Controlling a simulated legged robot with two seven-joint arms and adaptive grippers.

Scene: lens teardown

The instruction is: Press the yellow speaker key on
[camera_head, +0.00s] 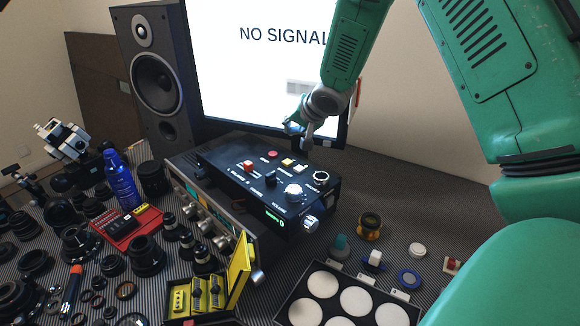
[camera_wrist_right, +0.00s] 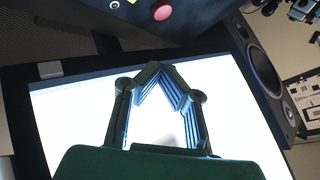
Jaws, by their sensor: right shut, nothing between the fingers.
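The yellow speaker key (camera_head: 287,162) is a small square key on the top of a black control box (camera_head: 240,190), between a round red button (camera_head: 272,155) and a dark round socket or knob (camera_head: 321,178). My right gripper (camera_head: 299,141) is shut and empty, just behind and above the key, apart from it as far as I can tell. In the wrist view its closed fingertips (camera_wrist_right: 161,70) meet in front of the bright screen, with the red button (camera_wrist_right: 162,12) at the top edge. My left gripper is out of view.
The monitor (camera_head: 260,60) stands close behind my right gripper, and a tall speaker (camera_head: 155,75) stands left. The box rests on a silver amplifier (camera_head: 200,222). A yellow case (camera_head: 240,270), a tray of white discs (camera_head: 345,295) and several lenses crowd the front.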

